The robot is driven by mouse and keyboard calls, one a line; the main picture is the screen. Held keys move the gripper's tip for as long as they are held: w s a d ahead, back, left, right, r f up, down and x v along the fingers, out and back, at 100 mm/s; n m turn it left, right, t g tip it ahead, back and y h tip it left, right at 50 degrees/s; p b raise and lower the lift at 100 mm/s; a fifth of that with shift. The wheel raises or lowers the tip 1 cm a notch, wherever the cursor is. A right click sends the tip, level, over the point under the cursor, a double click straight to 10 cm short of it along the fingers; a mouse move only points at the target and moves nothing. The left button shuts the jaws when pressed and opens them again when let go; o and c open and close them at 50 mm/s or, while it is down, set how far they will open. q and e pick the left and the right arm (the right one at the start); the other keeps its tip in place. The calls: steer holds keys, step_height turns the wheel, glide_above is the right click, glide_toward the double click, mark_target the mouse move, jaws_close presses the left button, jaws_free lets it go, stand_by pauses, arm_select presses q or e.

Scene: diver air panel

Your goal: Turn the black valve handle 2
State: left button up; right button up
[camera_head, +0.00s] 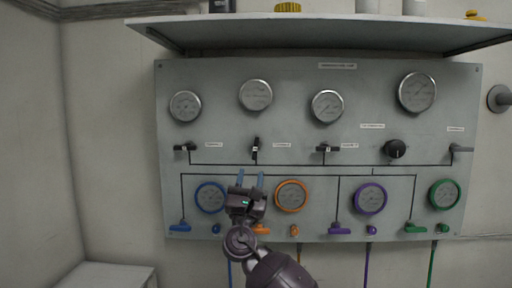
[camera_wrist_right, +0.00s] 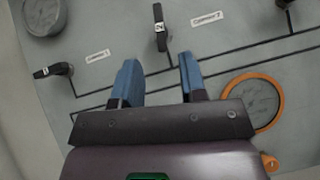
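The black valve handle 2 (camera_head: 255,148) stands about upright on the grey panel (camera_head: 300,75). It also shows at the top middle of the right wrist view (camera_wrist_right: 159,28), with a white number 2 label on it. My right gripper (camera_head: 251,176) is in front of the panel, just below handle 2 in the head view. Its two blue fingers are apart with nothing between them, as the right wrist view (camera_wrist_right: 157,75) also shows. The fingers look apart from the handle; their distance from the panel is hard to tell. My left gripper is not in view.
Gauges line the panel above, and coloured-ring gauges with small coloured levers below. A black knob (camera_head: 394,149) is at right. A shelf (camera_head: 320,30) juts out above the panel.

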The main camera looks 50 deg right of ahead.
mark_target(255, 149)
steer(key=p+x, duration=0.1)
steer(key=x, duration=0.9)
steer(key=shift+w+r, duration=0.1)
jaws_close()
